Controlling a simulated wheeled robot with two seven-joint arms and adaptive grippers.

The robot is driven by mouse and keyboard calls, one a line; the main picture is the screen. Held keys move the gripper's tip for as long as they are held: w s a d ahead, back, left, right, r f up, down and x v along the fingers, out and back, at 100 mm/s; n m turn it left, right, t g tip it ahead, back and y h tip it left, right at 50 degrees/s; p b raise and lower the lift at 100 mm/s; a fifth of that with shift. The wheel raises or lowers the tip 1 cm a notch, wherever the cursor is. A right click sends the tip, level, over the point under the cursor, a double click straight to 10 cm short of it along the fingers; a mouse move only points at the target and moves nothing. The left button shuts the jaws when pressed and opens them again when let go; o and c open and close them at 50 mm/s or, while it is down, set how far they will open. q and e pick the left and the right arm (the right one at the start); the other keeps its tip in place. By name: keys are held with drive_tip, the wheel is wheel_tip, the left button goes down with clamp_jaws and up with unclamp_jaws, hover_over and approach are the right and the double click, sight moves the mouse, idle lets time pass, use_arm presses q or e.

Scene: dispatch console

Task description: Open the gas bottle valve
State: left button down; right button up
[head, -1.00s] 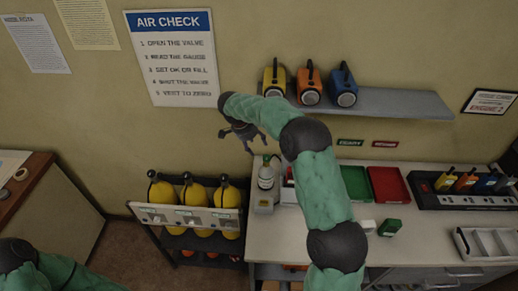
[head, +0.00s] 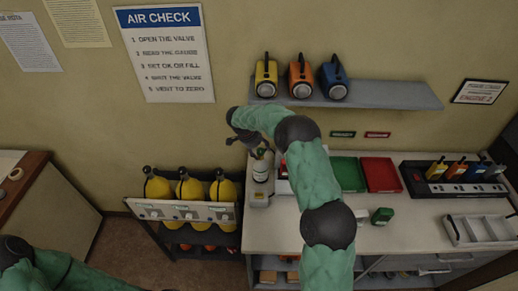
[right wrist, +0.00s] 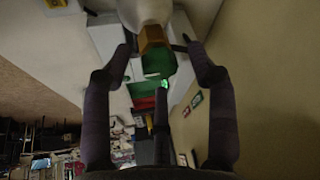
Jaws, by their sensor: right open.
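The gas bottle (head: 261,171) is a small pale bottle standing upright at the left end of the counter. Its green valve knob (head: 262,152) is on top. In the right wrist view, the pale bottle shoulder (right wrist: 144,10), the brass valve body (right wrist: 152,38) and the green knob (right wrist: 158,62) are at top centre. My right gripper (head: 252,141) is open at the bottle's top, with its fingers on either side of the valve. Gaps show between fingers and valve; contact cannot be told. My left arm shows at lower left, its gripper out of view.
Yellow cylinders (head: 189,188) stand in a rack left of the counter. Lamps (head: 300,77) sit on a wall shelf (head: 385,96) above. Green (head: 347,172) and red (head: 381,173) trays lie right of the bottle. A charger strip (head: 455,188) stands farther right.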

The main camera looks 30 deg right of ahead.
drive_tip(key=c, duration=1.1)
